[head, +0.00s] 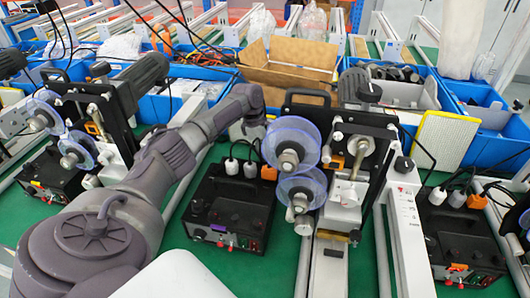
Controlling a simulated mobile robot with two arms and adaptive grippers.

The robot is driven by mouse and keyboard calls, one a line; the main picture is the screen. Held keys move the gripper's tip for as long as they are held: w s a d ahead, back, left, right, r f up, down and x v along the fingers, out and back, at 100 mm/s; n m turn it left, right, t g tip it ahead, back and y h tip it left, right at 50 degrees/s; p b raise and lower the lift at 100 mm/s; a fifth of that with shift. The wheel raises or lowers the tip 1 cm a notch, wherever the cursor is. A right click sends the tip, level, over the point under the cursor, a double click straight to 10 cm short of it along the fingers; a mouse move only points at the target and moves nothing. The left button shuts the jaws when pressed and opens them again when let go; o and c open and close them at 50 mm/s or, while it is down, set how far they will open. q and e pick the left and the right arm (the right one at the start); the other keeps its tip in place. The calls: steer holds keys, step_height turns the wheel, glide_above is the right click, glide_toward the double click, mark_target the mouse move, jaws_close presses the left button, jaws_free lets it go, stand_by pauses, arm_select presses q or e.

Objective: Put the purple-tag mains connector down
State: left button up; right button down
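A small purple tag (218,228) shows on the front of a black control box (228,212) in the middle of the head view. I cannot tell whether it belongs to a mains connector. White plugs (232,166) and an orange plug (268,173) stand at the box's back edge, with black cables rising from them. No connector with a clear purple tag is visible. My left arm reaches from the lower left to the upper middle, its wrist above and behind the box. Its fingers cannot be made out. My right gripper is not in view.
A coding machine with blue translucent reels (291,144) stands right of the box. Another black box (462,240) is at the right, and another machine (85,130) at the left. Blue bins and an open cardboard box (288,65) fill the back. Green table (275,265) shows in front.

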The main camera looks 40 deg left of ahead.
arm_select(q)
steer(key=v, duration=1.3)
steer(key=shift+b, duration=0.4)
steer(key=shift+w, duration=0.1)
